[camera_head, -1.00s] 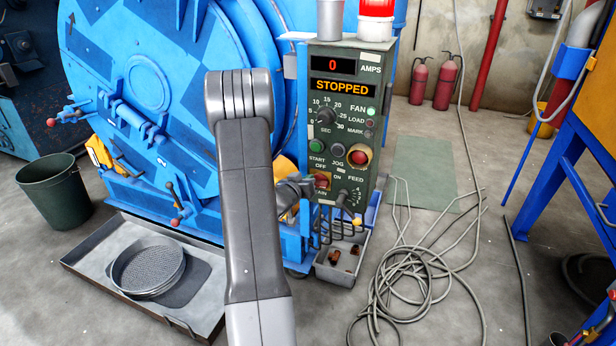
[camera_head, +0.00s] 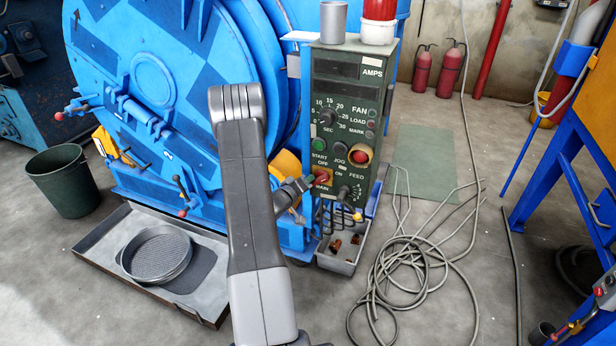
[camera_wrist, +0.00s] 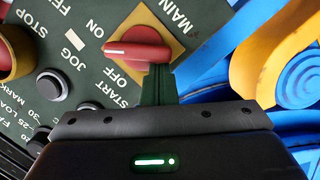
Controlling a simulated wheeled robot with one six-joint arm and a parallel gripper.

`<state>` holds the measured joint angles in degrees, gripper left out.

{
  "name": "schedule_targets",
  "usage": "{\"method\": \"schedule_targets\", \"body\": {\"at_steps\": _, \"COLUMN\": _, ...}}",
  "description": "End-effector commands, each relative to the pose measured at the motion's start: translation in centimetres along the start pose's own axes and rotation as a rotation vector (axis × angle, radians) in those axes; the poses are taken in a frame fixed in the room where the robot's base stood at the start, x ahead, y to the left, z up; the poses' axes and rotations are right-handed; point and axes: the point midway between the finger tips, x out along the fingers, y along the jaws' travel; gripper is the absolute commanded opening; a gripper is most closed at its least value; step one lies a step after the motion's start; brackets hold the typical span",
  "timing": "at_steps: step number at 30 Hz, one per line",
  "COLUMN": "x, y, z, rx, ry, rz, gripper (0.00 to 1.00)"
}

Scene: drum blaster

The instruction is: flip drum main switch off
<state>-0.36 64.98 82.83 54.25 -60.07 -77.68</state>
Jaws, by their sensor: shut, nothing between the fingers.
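The main switch (camera_head: 322,177) is a red rotary knob on a yellow plate, low on the green control panel (camera_head: 343,105). In the wrist view the knob (camera_wrist: 138,48) lies sideways, its white mark pointing left between the ON and OFF labels. My gripper (camera_head: 307,183) is at the left of the knob in the head view. Its shut fingers (camera_wrist: 158,82) reach the knob's lower edge in the wrist view; I cannot tell whether they touch. The panel's display (camera_head: 347,69) is dark.
The red stop button (camera_head: 360,156) and the feed dial (camera_head: 345,193) sit close to the switch. The blue drum (camera_head: 150,85) stands left of the panel. A cup (camera_head: 333,22) and red beacon (camera_head: 378,22) are on top. Cable coils (camera_head: 405,270) lie on the floor.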

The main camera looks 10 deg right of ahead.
Motion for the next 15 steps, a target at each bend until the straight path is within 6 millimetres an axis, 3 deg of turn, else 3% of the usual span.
{"method": "schedule_targets", "body": {"at_steps": 15, "x": 0.2, "y": -0.96, "z": 0.99, "rx": -0.34, "ry": -0.002, "rz": 0.083, "gripper": 0.0}}
